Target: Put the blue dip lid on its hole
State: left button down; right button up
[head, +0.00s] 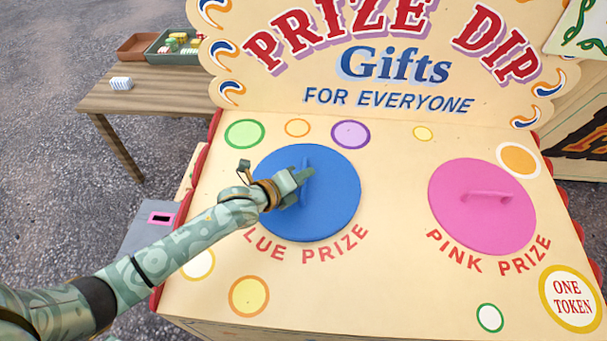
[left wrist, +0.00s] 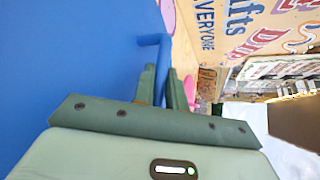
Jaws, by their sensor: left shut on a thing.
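The round blue dip lid (head: 335,205) is at the blue prize place on the cream booth top, above the red "BLUE PRIZE" lettering. My left gripper (head: 304,178) is shut on the lid's raised handle. The left wrist view shows the blue lid (left wrist: 70,60) close up, with the fingers of my left gripper (left wrist: 165,88) around its handle. The hole is hidden, and I cannot tell whether the lid is seated or slightly raised. My right gripper is not in view.
A pink lid (head: 482,207) with a handle lies to the right. The upright "Prize Dip" sign (head: 385,70) rises behind. A wooden table (head: 150,90) with trays stands at the back left. A grey box with a pink slot (head: 160,219) is left of the booth.

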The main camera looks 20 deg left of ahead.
pick_arm(q)
jog(key=shift+f+b, duration=0.35)
jog(key=shift+f, duration=0.25)
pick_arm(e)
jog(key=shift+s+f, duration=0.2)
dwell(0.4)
pick_arm(q)
jog(key=c, duration=1.3)
grip_release()
jog(key=shift+c, duration=0.2)
